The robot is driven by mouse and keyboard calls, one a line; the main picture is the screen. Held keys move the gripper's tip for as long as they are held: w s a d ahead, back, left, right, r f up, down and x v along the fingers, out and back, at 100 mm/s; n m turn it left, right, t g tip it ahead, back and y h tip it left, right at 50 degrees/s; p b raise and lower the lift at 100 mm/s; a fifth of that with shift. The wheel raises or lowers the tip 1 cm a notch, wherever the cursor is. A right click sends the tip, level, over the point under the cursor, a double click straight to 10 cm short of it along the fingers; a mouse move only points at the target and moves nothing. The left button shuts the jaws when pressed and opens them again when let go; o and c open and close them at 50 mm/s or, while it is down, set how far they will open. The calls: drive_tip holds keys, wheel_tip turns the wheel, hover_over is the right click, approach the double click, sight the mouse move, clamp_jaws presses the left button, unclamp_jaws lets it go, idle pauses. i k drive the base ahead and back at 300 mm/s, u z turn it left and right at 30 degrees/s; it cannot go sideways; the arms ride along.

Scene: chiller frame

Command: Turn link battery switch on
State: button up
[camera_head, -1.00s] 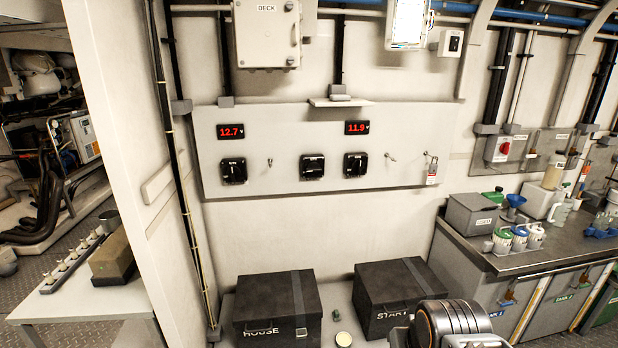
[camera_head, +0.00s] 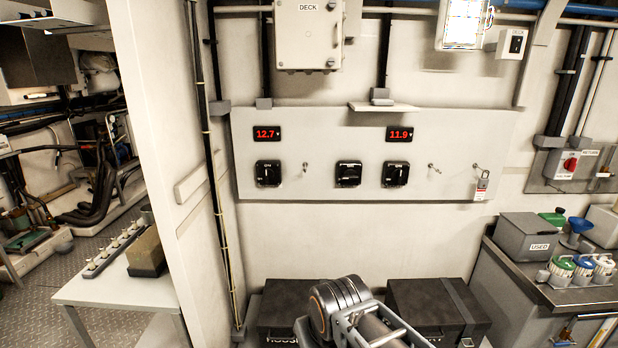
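Three black battery switches are mounted on a pale wall panel (camera_head: 450,130). The left switch (camera_head: 268,173) sits below a red 12.7 display (camera_head: 267,133). The middle switch (camera_head: 348,174) has no display above it. The right switch (camera_head: 396,174) sits below a red 11.9 display (camera_head: 399,133). Their labels are too small to read, so I cannot confirm which is the link switch. Part of my arm rises at the bottom middle, below the panel and apart from it in the picture. My gripper's fingers do not show.
Two dark battery boxes, one at left (camera_head: 285,305) and one at right (camera_head: 437,305), stand below the panel. A tag (camera_head: 482,186) hangs at the panel's right end. A partition (camera_head: 160,120) and table (camera_head: 120,287) are at left, a workbench (camera_head: 520,262) at right.

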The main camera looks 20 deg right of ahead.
sight(349, 175)
drive_tip(key=z, duration=0.05)
drive_tip(key=i, duration=0.95)
drive_tip(key=z, duration=0.7)
